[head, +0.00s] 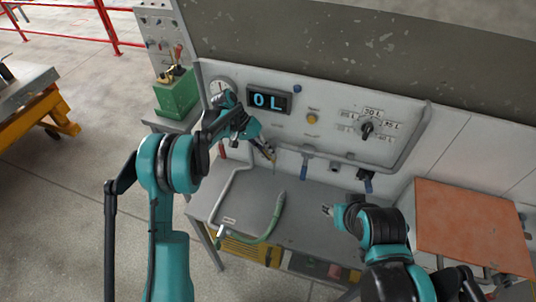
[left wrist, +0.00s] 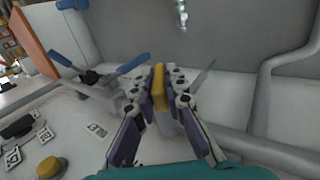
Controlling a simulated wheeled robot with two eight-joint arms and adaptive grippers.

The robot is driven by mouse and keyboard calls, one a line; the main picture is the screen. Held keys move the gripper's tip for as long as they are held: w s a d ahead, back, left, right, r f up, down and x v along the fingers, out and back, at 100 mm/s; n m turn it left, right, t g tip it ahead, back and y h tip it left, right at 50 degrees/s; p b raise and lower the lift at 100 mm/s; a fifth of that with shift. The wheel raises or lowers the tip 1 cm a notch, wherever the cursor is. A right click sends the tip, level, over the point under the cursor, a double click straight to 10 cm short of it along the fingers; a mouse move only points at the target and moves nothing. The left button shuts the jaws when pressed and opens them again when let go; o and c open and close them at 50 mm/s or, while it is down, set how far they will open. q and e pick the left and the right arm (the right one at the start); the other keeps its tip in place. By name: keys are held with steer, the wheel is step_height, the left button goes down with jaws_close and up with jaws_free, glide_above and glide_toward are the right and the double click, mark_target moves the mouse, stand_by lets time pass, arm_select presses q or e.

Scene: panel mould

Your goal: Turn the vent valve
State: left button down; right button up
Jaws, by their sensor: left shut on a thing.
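My left gripper (head: 267,152) is at the lower edge of the panel, by the pipework. In the left wrist view its two fingers (left wrist: 163,85) are shut on a yellow handle (left wrist: 159,84), which looks like the vent valve's handle. The fingers hide most of the handle and the valve body behind it. My right gripper (head: 328,210) is over the grey bench top, away from the panel; its fingers are too small to tell whether they are open.
The display (head: 269,101) reads "0 L". A dial knob (head: 367,127) and a yellow button (head: 311,118) are on the panel. Blue-handled valves (head: 304,171) hang right of my left gripper. A green hose (head: 272,226) lies on the bench; an orange-brown board (head: 470,225) is at right.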

arm_select(q)
steer(key=c, duration=1.6)
jaws_free()
steer(key=shift+o, duration=0.2)
steer(key=v, duration=1.2)
steer(key=shift+s+d, duration=0.1)
